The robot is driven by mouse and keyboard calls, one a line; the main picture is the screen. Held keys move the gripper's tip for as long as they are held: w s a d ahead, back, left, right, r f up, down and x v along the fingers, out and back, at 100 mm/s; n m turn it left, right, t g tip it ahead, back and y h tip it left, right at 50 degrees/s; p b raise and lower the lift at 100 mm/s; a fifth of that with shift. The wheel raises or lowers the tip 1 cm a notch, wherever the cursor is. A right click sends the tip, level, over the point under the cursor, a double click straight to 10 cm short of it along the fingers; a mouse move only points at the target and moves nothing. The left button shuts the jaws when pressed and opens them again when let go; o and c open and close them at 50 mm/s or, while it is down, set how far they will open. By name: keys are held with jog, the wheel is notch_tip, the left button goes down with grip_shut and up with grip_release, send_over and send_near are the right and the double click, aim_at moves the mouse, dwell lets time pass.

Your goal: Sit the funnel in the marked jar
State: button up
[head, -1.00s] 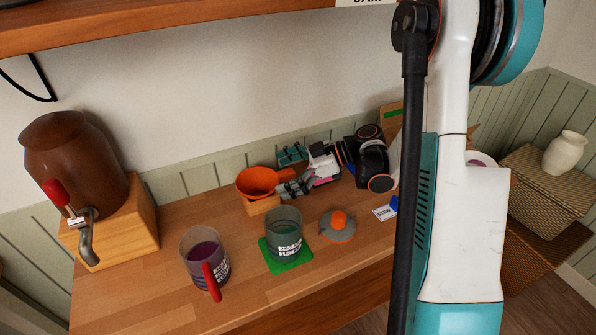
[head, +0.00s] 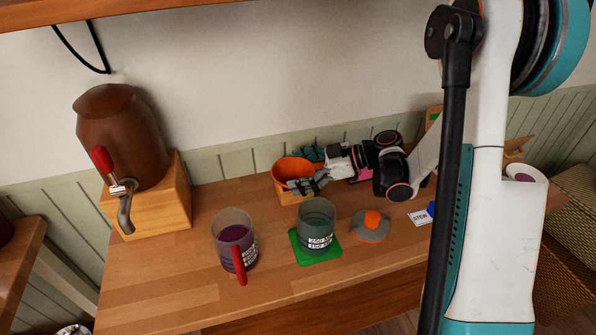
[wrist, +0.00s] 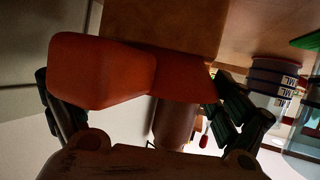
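The orange funnel (head: 290,168) sits on a small wooden block (head: 290,197) near the back of the counter. A clear jar (head: 317,216) with white label markings stands upright on a green mat (head: 324,257), in front of the funnel. My gripper (head: 306,170) is at the funnel from the right, one dark finger behind it and one in front. In the wrist view the orange funnel (wrist: 105,70) lies between the widely spaced fingers (wrist: 150,112). The gripper looks open; whether the fingers touch the funnel is unclear.
A cup of purple liquid with a red handle (head: 236,241) stands left of the jar. A grey lid with an orange knob (head: 371,227) and a STEW card (head: 420,218) lie right. A brown dispenser (head: 120,140) stands at left.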

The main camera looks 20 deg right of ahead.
jog(key=shift+r, duration=0.15)
notch_tip(320, 180, up, 7)
jog(key=p, duration=0.4)
dwell(1.1)
jog(key=shift+r+p, duration=0.15)
jog(key=shift+p, duration=0.2)
